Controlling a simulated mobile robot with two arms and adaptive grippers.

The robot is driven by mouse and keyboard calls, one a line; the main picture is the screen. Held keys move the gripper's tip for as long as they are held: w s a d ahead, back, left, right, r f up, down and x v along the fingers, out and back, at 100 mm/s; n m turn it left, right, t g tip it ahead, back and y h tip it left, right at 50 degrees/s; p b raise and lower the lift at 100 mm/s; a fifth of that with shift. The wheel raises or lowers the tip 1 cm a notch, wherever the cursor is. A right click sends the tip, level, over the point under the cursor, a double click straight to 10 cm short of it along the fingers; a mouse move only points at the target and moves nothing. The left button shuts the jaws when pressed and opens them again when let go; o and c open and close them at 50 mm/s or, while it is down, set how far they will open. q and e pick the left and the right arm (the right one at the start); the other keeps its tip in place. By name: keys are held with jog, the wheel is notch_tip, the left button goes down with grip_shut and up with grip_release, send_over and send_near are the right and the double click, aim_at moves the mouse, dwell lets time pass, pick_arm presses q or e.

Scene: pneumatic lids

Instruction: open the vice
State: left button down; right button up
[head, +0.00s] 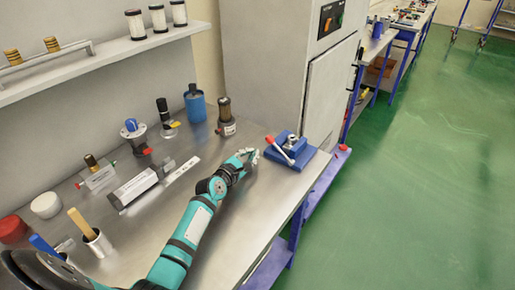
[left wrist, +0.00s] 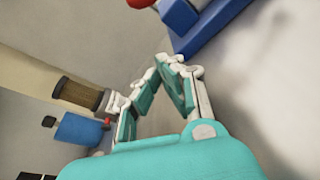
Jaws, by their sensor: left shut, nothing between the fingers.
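The blue vice (head: 300,158) stands on the metal workbench near its right edge, with a grey metal top. Its lever handle (head: 276,148) slants across the front and has a red knob at the upper left end. My left gripper (head: 251,155) is just left of the vice, apart from the handle, shut and empty. In the left wrist view the vice (left wrist: 205,22) shows only in part at the top, with the red knob (left wrist: 140,3) cut by the edge. The gap between the vice's jaws is too small to tell. My right gripper is not in view.
A brown-topped filter (head: 226,118) and a blue canister (head: 195,104) stand behind the gripper. A grey cylinder (head: 137,186) lies left of my arm. A cup with a wooden handle (head: 97,240) is at the front left. The bench between arm and vice is clear.

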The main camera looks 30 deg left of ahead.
aim_at(280, 150)
pick_arm(q)
jog(key=shift+w+d+r+p, duration=0.25)
jog(key=shift+d+r+p, duration=0.15)
jog(key=shift+r, duration=0.25)
jog(key=shift+w+d+r+p, duration=0.25)
jog(key=shift+d+r, duration=0.15)
jog(key=shift+r, duration=0.2)
jog(key=shift+d+r, duration=0.35)
jog(key=shift+f, duration=0.1)
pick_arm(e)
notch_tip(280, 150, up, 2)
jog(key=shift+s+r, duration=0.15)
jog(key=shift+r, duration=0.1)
pick_arm(q)
jog(key=shift+w, duration=0.1)
jog(key=shift+p, duration=0.3)
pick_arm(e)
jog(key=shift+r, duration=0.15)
pick_arm(q)
jog(key=shift+r, duration=0.3)
jog(key=shift+d+r+m, duration=0.1)
jog(key=shift+m, duration=0.2)
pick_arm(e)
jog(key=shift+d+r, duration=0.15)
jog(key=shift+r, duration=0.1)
